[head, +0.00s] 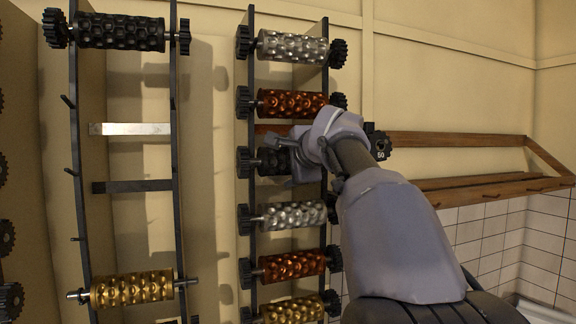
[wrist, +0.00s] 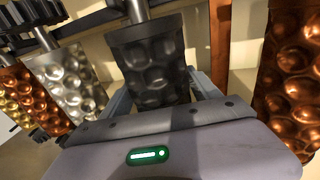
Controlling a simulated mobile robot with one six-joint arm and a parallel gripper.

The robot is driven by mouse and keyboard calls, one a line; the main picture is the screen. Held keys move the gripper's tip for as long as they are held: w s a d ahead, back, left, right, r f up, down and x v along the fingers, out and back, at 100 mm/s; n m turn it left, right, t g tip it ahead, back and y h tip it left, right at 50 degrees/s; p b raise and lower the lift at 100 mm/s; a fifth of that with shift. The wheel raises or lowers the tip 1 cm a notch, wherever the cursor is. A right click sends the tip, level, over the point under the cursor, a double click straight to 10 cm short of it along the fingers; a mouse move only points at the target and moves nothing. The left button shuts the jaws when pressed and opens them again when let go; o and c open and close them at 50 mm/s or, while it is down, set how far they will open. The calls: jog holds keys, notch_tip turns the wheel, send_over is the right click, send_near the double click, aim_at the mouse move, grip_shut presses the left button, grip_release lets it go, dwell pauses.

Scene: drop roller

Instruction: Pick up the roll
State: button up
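A dark, dimpled roll (head: 272,161) hangs level in the middle rack, with a black gear-like end at its left. Its right part is hidden behind my gripper in the head view. My gripper (head: 288,160) reaches in from the right at the roll. In the wrist view the dark roll (wrist: 150,70) stands between my two fingers (wrist: 160,95), one on each side. I cannot tell whether the fingers press on it or only stand around it.
A copper roll (head: 292,104) sits just above and a silver roll (head: 290,215) just below, both close to my gripper. The left rack holds a black roll (head: 122,32) and a gold roll (head: 132,289). A wooden shelf (head: 455,140) is at the right.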

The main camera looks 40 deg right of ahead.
jog(key=v, duration=0.3)
jog(key=shift+a+r, duration=0.15)
jog(key=c, duration=1.1)
jog(key=shift+w, duration=0.3)
grip_shut()
jog(key=shift+s+r, duration=0.25)
jog(key=shift+r, duration=0.25)
jog(key=r+b+v, duration=0.1)
jog(key=r+v, duration=0.2)
jog(key=v, duration=1.1)
